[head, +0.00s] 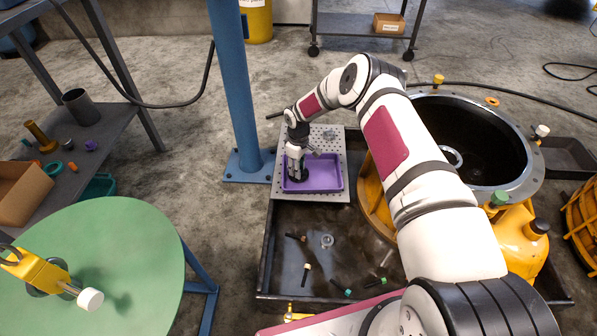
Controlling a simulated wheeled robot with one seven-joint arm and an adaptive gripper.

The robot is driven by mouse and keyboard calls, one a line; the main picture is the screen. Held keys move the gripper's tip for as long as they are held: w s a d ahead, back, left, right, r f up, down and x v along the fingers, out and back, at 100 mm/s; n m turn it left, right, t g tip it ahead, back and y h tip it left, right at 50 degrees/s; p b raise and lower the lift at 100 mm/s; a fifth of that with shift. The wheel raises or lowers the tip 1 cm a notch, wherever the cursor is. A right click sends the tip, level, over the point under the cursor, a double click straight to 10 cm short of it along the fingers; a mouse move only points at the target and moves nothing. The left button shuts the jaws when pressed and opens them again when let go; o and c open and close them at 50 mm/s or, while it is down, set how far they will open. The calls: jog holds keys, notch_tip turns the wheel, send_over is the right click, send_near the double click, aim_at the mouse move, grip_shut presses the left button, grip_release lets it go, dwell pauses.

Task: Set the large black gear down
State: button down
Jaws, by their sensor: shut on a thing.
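My gripper (297,175) points down at the left part of the purple tray (326,188). It is shut on a dark thing low between its fingers, which I take to be the large black gear. The gear is small in this view and mostly hidden by the gripper, so its teeth and outline cannot be made out. I cannot tell whether it touches the tray floor. The rest of the tray looks empty.
The tray sits on a perforated grey plate (336,143). A dark drip pan (283,262) with several small parts lies in front. A large yellow housing (374,205) is right.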

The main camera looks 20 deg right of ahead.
jog(key=shift+f, duration=0.3)
jog(key=c, duration=1.2)
grip_release()
